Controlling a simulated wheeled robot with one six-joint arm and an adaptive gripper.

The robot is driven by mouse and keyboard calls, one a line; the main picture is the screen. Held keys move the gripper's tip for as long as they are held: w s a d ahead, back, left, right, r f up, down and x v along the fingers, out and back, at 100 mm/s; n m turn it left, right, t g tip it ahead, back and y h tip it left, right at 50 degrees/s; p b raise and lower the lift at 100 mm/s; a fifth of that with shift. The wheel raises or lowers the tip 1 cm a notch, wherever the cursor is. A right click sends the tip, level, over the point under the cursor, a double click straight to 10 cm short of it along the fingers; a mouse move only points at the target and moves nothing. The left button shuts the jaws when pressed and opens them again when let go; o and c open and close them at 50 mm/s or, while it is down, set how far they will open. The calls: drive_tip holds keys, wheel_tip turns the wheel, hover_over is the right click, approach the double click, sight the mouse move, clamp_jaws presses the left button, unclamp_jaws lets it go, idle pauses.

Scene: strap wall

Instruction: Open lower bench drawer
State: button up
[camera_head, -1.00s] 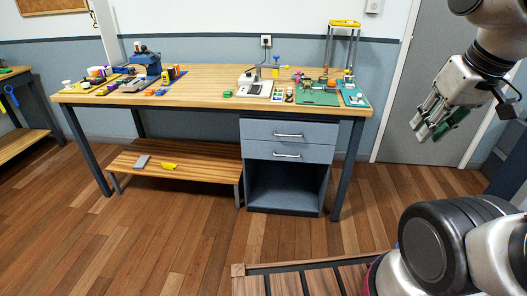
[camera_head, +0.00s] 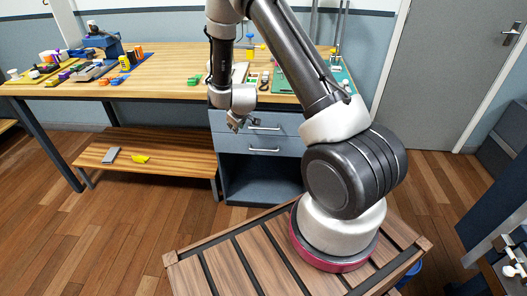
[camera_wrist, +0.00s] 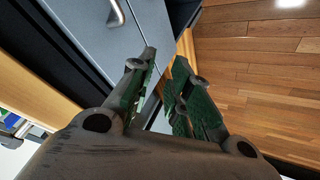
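The blue-grey drawer unit (camera_head: 292,146) stands under the right part of the bench. The lower bench drawer (camera_head: 235,145) has a silver bar handle (camera_head: 264,150) and looks shut. The upper drawer (camera_head: 287,120) above it also looks shut. My gripper (camera_head: 238,124) is in front of the upper drawer's left part, left of its handle (camera_head: 265,128). In the wrist view my gripper (camera_wrist: 164,60) has its two green-padded fingers apart, with nothing between them. A drawer handle (camera_wrist: 116,14) shows beyond the left finger, apart from it; I cannot tell which drawer's.
The wooden bench top (camera_head: 170,82) carries tools, small parts and a green mat (camera_head: 344,79). An open cubby (camera_head: 258,178) lies below the drawers. A low wooden shelf (camera_head: 175,160) stands to the left. The floor (camera_head: 120,215) in front of it is clear.

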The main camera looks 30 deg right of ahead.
drive_tip(key=w+d+f+n+t+h, duration=0.2)
drive_tip(key=d+f, duration=0.1)
drive_tip(key=f, duration=0.7)
drive_tip(key=s+d+f+n+t+h, duration=0.4)
drive_tip(key=s+d+f+h, duration=0.25)
drive_tip(key=f, duration=0.25)
drive_tip(key=shift+y, duration=0.35)
drive_tip(key=x, duration=0.7)
drive_tip(key=shift+w+d, duration=0.2)
drive_tip(key=shift+d, duration=0.1)
clamp_jaws()
